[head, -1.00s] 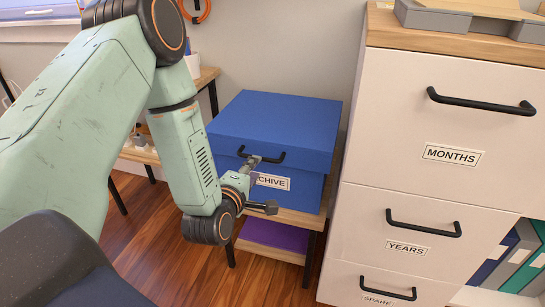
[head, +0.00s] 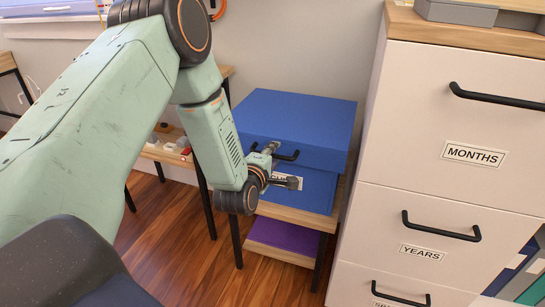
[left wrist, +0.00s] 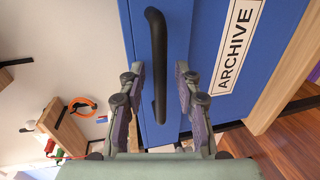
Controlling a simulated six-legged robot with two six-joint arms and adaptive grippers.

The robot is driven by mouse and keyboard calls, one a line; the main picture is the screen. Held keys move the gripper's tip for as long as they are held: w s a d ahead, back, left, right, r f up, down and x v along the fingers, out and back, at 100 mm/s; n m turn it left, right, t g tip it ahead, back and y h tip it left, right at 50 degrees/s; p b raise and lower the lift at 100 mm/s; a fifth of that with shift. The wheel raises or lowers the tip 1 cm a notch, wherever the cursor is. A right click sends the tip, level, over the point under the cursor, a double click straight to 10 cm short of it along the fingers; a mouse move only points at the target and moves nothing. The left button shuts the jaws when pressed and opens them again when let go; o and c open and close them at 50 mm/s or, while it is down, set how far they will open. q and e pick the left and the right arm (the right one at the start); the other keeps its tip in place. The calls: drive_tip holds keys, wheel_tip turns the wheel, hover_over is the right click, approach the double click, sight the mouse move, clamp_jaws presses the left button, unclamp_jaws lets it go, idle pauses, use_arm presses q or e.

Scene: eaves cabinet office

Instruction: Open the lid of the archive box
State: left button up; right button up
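The blue archive box (head: 320,190) stands on a small wooden table, its label partly hidden by my gripper. Its blue lid (head: 298,110) lies shut on top. A black handle (head: 290,156) is on the lid's front. My left gripper (head: 279,165) is open in front of the box at the handle. In the left wrist view the open left gripper (left wrist: 159,72) has a finger on each side of the handle (left wrist: 157,50), with gaps visible. The ARCHIVE label (left wrist: 237,45) is to the right there. My right gripper is not in view.
A white cabinet (head: 420,130) with black handles stands close on the right of the box. The table (head: 300,214) has a lower shelf with a purple item (head: 285,235). A wooden desk or shelf (head: 170,155) stands behind my arm on the left.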

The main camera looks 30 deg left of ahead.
use_arm(q)
clamp_jaws()
idle(0.7)
